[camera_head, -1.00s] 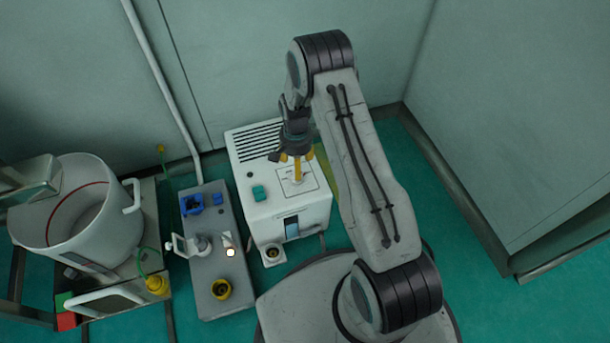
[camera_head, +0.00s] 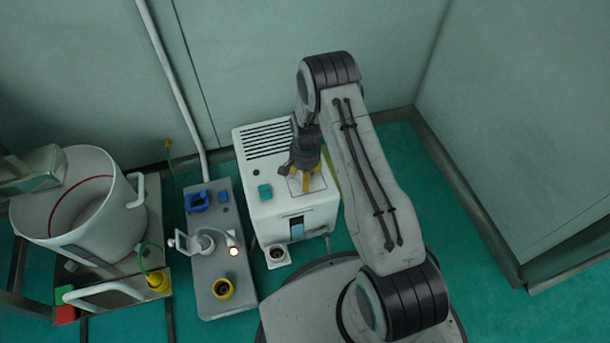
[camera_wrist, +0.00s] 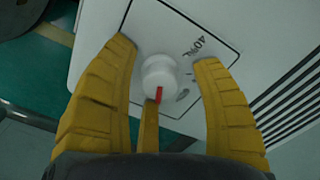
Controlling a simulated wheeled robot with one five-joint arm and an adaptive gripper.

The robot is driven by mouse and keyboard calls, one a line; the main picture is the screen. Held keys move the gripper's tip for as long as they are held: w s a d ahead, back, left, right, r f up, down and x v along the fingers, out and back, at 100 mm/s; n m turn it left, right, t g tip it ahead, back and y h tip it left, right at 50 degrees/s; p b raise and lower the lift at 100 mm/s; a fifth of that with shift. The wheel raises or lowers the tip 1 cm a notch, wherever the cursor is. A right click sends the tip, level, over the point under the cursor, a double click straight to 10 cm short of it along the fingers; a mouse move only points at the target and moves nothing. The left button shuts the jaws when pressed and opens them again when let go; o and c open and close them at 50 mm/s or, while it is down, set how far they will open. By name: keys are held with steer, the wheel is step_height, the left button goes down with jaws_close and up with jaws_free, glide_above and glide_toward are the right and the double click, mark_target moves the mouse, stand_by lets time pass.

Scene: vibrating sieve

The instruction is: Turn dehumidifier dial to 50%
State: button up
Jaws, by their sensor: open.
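The dehumidifier (camera_head: 262,222) is a white box with a slatted vent and a teal button on its top. Its dial (camera_wrist: 160,77) is a white round knob with a red pointer mark, on a dark-outlined panel. The mark points toward the bottom of the wrist view. A "40%" label is legible beside the knob; other markings are partly hidden. My gripper (camera_wrist: 168,75) has yellow fingers, spread open, with the knob between and just beyond them. I cannot tell if any finger touches it. In the head view my gripper (camera_head: 305,181) is over the panel and hides the knob.
A grey unit (camera_head: 213,280) with blue and yellow fittings stands left of the dehumidifier. Farther left is a large white drum (camera_head: 105,235) on a frame. Walls close in behind and on the right. Green floor (camera_head: 470,285) is clear at the right.

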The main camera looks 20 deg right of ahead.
jaws_close()
stand_by(0.5)
steer(key=shift+n, duration=0.3)
steer(key=n, duration=0.4)
steer(key=shift+b, duration=0.3)
steer(key=n, duration=0.9)
steer(key=shift+b, duration=0.3)
steer(key=shift+n, duration=2)
